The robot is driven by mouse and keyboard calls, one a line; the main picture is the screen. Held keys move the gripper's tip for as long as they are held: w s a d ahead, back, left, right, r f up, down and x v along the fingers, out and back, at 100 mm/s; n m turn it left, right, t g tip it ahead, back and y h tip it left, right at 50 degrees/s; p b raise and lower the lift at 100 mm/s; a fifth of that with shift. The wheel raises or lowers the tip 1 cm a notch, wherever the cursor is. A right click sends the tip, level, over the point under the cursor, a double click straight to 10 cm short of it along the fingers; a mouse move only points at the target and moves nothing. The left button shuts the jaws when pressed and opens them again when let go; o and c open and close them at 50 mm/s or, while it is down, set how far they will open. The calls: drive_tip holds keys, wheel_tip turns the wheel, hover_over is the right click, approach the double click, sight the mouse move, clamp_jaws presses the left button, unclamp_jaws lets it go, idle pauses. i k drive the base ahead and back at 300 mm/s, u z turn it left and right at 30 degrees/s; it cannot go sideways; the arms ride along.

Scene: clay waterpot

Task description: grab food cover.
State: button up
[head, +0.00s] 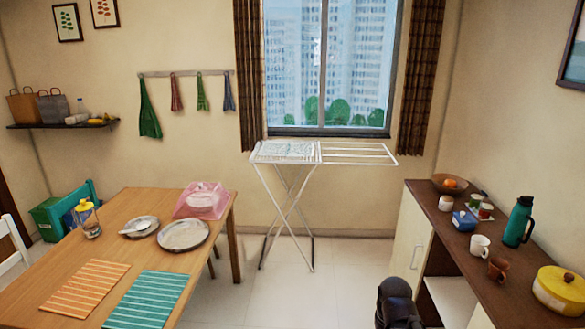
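A pink see-through food cover (200,200) stands on the far right corner of the wooden table (140,203) in the head view. A whitish dish shows through it. A round metal tray (183,235) is just in front of the cover. My gripper's fingers are not visible. A dark rounded part, which looks like part of my arm, shows at the bottom right of centre, well away from the cover.
A plate with a utensil (140,226), a yellow-lidded jar (88,218), an orange mat (86,286) and a teal mat (146,299) are on the table. A drying rack (290,208) stands beyond. A sideboard (455,232) is right. Floor between is clear.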

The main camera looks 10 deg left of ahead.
sight(200, 188)
drive_tip(key=z, duration=0.1)
drive_tip(key=i, duration=2.25)
drive_tip(key=u, duration=0.75)
drive_tip(key=i, duration=0.55)
drive_tip(key=u, duration=0.85)
drive_tip(key=i, duration=0.7)
drive_tip(key=u, duration=0.4)
